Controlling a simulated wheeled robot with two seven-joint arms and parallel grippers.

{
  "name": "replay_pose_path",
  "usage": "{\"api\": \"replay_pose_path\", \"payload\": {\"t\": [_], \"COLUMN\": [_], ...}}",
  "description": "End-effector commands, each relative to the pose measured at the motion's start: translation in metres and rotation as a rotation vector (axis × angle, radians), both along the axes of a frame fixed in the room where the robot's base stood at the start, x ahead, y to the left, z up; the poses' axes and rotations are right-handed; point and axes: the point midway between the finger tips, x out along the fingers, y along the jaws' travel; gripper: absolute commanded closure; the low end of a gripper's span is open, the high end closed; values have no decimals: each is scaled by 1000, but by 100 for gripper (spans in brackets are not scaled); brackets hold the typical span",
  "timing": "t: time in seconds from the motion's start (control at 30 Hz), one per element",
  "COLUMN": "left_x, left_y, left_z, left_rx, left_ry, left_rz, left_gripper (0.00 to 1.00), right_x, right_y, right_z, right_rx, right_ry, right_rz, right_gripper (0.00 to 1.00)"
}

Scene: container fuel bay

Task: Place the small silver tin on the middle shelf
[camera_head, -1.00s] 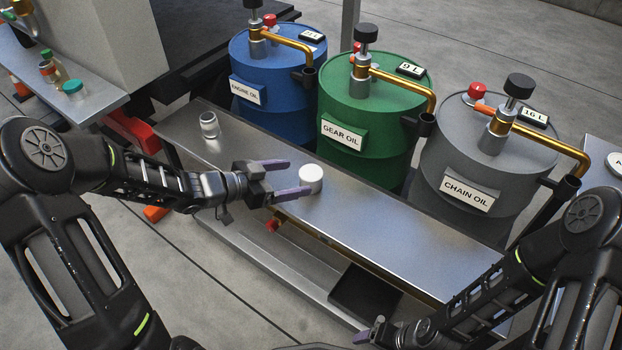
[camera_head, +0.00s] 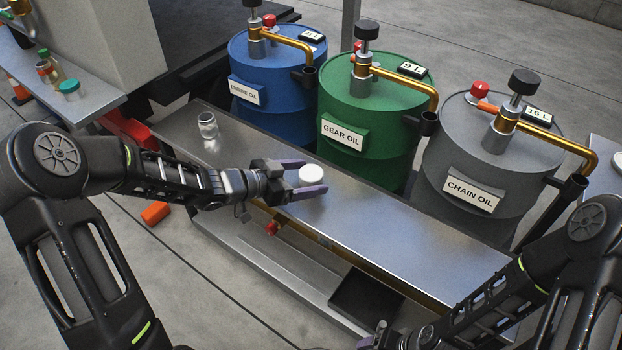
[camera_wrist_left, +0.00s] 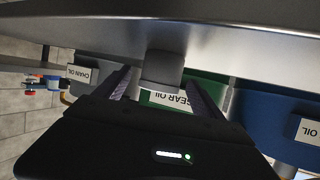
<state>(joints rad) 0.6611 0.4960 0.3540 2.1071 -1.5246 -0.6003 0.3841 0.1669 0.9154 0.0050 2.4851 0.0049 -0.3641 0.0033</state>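A small tin (camera_head: 311,174) with a pale round top stands upright on the steel bench (camera_head: 400,235), in front of the green drum. In the left wrist view the tin (camera_wrist_left: 162,70) looks plain grey, with the picture upside down. My left gripper (camera_head: 314,176) is open, its purple fingers on either side of the tin. I cannot tell whether either finger touches it. My right gripper (camera_head: 370,340) shows only in part at the bottom edge, and its opening is hidden. I cannot tell which surface is the middle shelf.
A clear jar (camera_head: 208,126) stands at the bench's left end. Blue (camera_head: 275,90), green (camera_head: 370,110) and grey (camera_head: 485,160) oil drums with taps line the back. A steel shelf (camera_head: 95,104) with bottles and a teal-lidded jar (camera_head: 70,90) is at upper left. The bench's right half is clear.

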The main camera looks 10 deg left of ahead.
Motion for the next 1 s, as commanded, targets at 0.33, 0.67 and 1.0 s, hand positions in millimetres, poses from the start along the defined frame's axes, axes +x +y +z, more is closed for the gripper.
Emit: {"api": "replay_pose_path", "payload": {"t": [0.33, 0.67, 1.0], "left_x": [0, 0, 0], "left_y": [0, 0, 0], "left_z": [0, 0, 0], "left_rx": [0, 0, 0], "left_ry": [0, 0, 0], "left_rz": [0, 0, 0], "left_gripper": [49, 76, 98], "right_x": [0, 0, 0], "right_y": [0, 0, 0], "right_z": [0, 0, 0], "right_rx": [0, 0, 0], "right_ry": [0, 0, 0], "right_rz": [0, 0, 0], "right_gripper": [21, 21, 21]}}
